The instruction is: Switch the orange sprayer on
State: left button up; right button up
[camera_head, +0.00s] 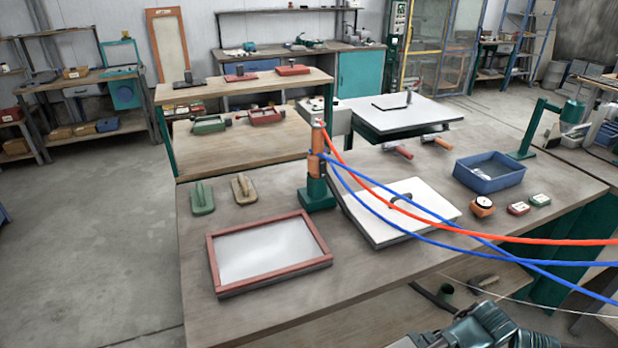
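The orange sprayer (315,165) stands upright in a dark green holder (317,195) near the middle of the workbench. A red hose (385,197) and blue hoses (390,212) run from it to the right edge. Any switch on it is too small to make out. My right gripper (437,340) shows only partly at the bottom edge, right of the middle, well away from the sprayer. Its fingers are cut off, so I cannot tell whether it is open. My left gripper is not in view.
On the workbench (380,278) lie a red-framed panel (215,262), a white board with a hole (440,203) and a blue bin (490,181). Two trowels (202,200) lie left of the holder. Small gauges (482,207) sit at the right. The hoses cross the bench's right half.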

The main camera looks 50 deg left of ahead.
aim_at(322, 161)
jog(key=k+u, duration=0.3)
jog(key=u, duration=1.4)
jog(key=l, duration=0.95)
jog(key=i+u, duration=0.05)
